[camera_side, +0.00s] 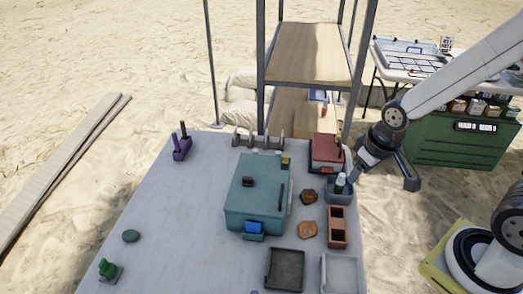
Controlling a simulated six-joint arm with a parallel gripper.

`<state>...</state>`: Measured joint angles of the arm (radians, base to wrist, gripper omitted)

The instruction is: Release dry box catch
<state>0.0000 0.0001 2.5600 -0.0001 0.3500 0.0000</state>
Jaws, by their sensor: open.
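A teal lidded box (255,190), which looks like the dry box, stands in the middle of the grey table. A dark block (248,181) and a dark bar (281,195) are on its lid. A bright blue piece (253,227) is at its front side, and a small yellow piece (286,161) is at its back right corner. I cannot tell which piece is the catch.
A red-lidded box (326,149) and a brown two-compartment tray (337,226) stand right of the teal box. Brown lumps (308,230) lie between. A dark tray (285,269) is in front, a grey rack (258,140) behind.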

